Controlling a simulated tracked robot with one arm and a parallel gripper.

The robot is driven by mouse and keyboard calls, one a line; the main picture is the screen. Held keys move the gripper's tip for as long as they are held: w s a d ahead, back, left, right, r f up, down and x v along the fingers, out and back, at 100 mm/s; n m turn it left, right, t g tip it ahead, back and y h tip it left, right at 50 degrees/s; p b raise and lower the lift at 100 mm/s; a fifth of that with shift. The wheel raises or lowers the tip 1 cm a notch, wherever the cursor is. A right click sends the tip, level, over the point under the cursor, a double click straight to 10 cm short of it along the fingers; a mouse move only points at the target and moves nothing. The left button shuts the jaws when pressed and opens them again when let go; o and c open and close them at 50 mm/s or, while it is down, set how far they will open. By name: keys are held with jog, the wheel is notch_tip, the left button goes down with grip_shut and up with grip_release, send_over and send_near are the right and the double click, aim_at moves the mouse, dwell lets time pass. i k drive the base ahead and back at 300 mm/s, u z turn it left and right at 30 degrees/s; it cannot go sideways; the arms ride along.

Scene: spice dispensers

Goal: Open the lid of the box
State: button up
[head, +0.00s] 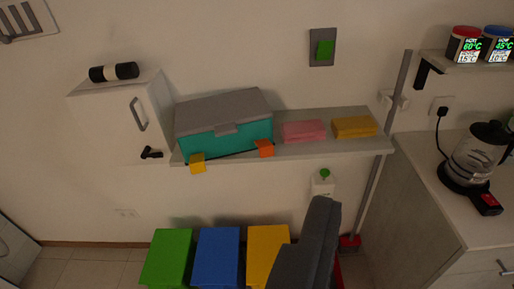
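The box (228,141) is teal with a grey lid (224,106) and stands on a light shelf left of the picture's middle. The lid lies shut on top, with a small grey latch tab (225,130) at the middle of its front edge. A dark grey link of my arm rises from the bottom right of centre, well below and right of the box. No gripper fingers are clearly visible, and nothing is seen touching the lid.
An orange block (265,148) and a yellow block (197,163) are at the box's front. Pink (303,131) and yellow (354,127) sponges lie right on the shelf (345,147). A white cabinet (103,128) stands left; coloured bins (217,257) stand below.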

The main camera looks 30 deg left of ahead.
aim_at(222, 114)
jog(key=z, duration=0.05)
jog(key=i, duration=0.2)
jog(key=u, duration=0.8)
